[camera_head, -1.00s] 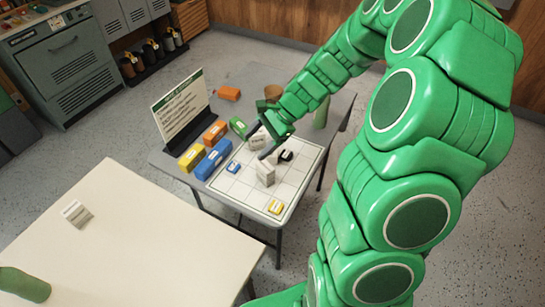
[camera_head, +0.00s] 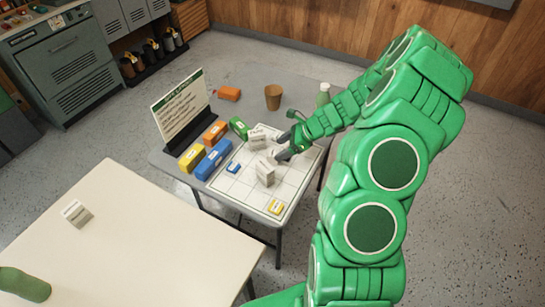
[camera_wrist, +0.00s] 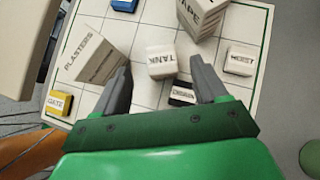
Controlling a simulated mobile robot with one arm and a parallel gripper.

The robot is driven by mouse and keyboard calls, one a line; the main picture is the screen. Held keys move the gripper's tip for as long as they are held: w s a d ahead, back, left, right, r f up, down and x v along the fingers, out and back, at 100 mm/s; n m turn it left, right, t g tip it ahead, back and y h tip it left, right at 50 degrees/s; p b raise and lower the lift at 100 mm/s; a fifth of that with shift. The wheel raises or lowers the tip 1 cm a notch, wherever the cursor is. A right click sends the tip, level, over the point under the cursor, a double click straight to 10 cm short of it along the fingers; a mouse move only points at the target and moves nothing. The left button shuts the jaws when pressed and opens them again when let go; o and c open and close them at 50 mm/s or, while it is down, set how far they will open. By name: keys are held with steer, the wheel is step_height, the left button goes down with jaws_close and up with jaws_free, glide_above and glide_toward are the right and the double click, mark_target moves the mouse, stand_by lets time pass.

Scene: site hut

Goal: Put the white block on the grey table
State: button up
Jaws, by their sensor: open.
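My gripper (camera_head: 283,152) is open over the right part of a white grid board (camera_head: 240,188) on the grey table (camera_head: 285,82). In the wrist view its fingers (camera_wrist: 164,82) are apart, with a small white block marked TANK (camera_wrist: 161,61) showing just beyond and between the tips. I cannot tell whether they touch it. Other whitish blocks on the board are a large one marked PLASTERS (camera_wrist: 93,53), one marked TAPE (camera_wrist: 203,14) and a small one marked HOIST (camera_wrist: 240,60). A dark block (camera_wrist: 182,93) is partly hidden by the right finger.
Yellow (camera_head: 192,158), blue (camera_head: 213,159), orange (camera_head: 215,132) and green (camera_head: 239,128) blocks line the board's far edge near a sign (camera_head: 182,110). A brown cup (camera_head: 273,96) and green bottle (camera_head: 322,94) stand behind. A cream table (camera_head: 120,240) in front holds a pale block (camera_head: 77,213).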

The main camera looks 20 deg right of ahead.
mark_target(273, 152)
steer(key=shift+x, duration=3.45)
steer(key=c, duration=1.2)
